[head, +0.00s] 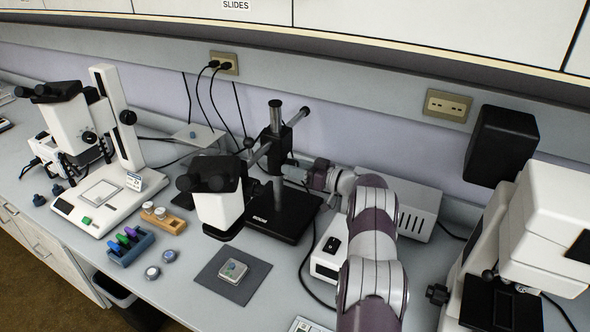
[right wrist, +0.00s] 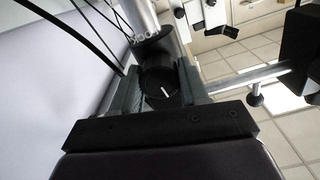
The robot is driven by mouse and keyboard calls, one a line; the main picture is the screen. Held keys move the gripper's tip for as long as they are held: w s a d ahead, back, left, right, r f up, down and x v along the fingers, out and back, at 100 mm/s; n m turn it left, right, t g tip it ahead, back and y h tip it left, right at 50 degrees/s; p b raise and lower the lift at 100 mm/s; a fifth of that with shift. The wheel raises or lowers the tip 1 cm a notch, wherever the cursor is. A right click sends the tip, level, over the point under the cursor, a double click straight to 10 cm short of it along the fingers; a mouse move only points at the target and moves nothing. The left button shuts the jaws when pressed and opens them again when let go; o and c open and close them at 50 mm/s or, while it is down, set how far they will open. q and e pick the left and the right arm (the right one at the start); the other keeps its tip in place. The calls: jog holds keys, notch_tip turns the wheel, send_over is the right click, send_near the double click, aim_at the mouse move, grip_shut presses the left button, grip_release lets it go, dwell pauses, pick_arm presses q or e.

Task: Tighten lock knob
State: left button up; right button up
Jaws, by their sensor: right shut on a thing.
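The lock knob (right wrist: 160,82) is a round black knob with a white line on its face, on the boom-stand microscope's post (right wrist: 150,22). In the right wrist view it sits between the two fingers of my right gripper (right wrist: 157,88), which is shut on it. In the head view my right gripper (head: 295,173) reaches the stand's post (head: 276,125) from the right, and the knob is hidden there. The stand's microscope head (head: 217,190) hangs left of the post over the bench. My left gripper is not in view.
The stand's black base (head: 283,222) stands below my gripper. A white vented box (head: 410,212) and a small white switch box (head: 330,250) are close to my right arm. A dark mat (head: 232,285) with a sample lies in front. Cables hang from the wall outlet (head: 223,63).

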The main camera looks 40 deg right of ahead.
jog(key=shift+d+r+m, duration=0.1)
jog(key=shift+r+m, duration=0.1)
jog(key=shift+m, duration=0.2)
jog(key=o, duration=1.1)
jog(key=shift+c, duration=0.2)
jog(key=shift+s+f, duration=0.1)
jog(key=b+v, duration=0.1)
jog(key=v, duration=1.1)
jog(key=shift+s+d+b, duration=0.2)
jog(key=shift+s+b, duration=0.05)
jog(key=shift+b, duration=0.15)
